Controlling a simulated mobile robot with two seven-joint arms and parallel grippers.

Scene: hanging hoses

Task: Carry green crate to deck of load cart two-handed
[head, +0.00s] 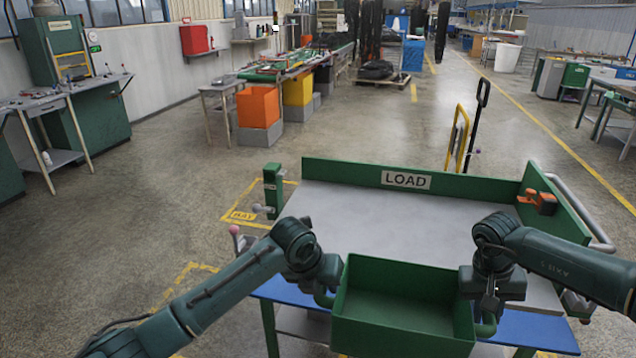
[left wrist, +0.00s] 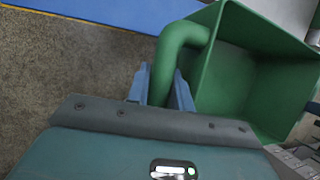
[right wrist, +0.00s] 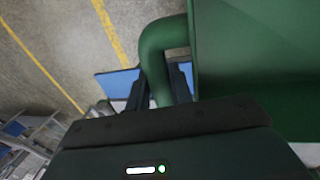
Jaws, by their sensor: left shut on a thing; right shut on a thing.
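The green crate (head: 402,312) is open-topped and looks empty. It is in front of me at the near edge of the load cart's grey deck (head: 400,222), overlapping it in the head view; I cannot tell whether it touches the deck. My left gripper (head: 324,292) is shut on the crate's left handle, a green bar that shows in the left wrist view (left wrist: 178,55). My right gripper (head: 488,318) is shut on the right handle, which shows in the right wrist view (right wrist: 155,60). The crate looks about level.
The deck has a green back wall with a LOAD sign (head: 406,180) and a green right side wall. An orange clamp-like item (head: 540,202) sits at the deck's right. A green post (head: 273,190) stands at the left corner. The deck's middle is clear.

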